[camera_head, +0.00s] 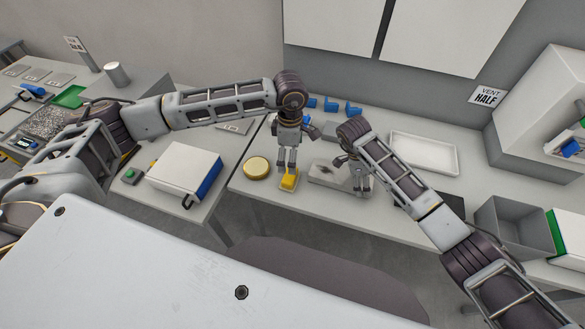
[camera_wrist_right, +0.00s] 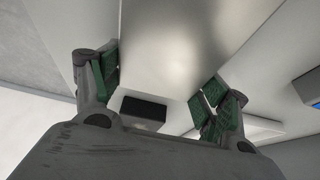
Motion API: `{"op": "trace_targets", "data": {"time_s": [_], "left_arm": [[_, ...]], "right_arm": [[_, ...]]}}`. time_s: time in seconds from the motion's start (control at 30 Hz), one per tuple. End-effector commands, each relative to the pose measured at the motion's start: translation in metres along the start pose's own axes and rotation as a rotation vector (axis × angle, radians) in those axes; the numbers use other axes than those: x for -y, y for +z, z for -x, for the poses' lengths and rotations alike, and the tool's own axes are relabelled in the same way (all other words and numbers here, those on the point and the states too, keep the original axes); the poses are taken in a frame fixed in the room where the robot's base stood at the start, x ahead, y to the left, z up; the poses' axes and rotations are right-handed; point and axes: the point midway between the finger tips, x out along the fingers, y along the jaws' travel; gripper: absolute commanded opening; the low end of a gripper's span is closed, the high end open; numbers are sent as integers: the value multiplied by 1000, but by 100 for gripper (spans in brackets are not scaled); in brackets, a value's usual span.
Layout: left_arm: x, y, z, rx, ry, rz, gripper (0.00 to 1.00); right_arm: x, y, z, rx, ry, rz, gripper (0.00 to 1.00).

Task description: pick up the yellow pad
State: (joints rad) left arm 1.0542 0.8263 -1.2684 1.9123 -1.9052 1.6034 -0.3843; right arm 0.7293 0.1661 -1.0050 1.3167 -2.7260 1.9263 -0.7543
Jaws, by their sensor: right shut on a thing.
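The yellow pad (camera_head: 289,181) is a small block on the front part of the bench in the head view. My left gripper (camera_head: 287,169) points down right over it, its fingertips at the pad's top. Whether they are closed on it I cannot tell. My right gripper (camera_head: 357,187) is at the right end of a low grey metal block (camera_head: 325,174), to the right of the pad. In the right wrist view, the green-padded fingers (camera_wrist_right: 160,82) stand on both sides of the smooth grey block (camera_wrist_right: 165,45), and the gripper is shut on it.
A round yellow-topped tin (camera_head: 257,167) sits left of the pad. Several blue pieces (camera_head: 331,104) lie at the back. A white tray (camera_head: 424,153) and an open grey bin (camera_head: 514,226) stand to the right. A white box (camera_head: 184,168) is on the left table.

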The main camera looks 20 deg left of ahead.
Motion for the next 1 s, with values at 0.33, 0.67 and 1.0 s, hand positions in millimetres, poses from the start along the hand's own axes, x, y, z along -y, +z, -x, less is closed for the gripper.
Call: {"op": "trace_targets", "data": {"time_s": [0.33, 0.67, 1.0], "left_arm": [[2, 0, -2, 44, -26, 301, 100], [2, -1, -3, 80, -59, 595, 100], [2, -3, -4, 107, -104, 897, 100]], "right_arm": [[0, 0, 0, 1, -1, 0, 52], [0, 0, 0, 1, -1, 0, 52], [0, 0, 0, 1, -1, 0, 52]]}}
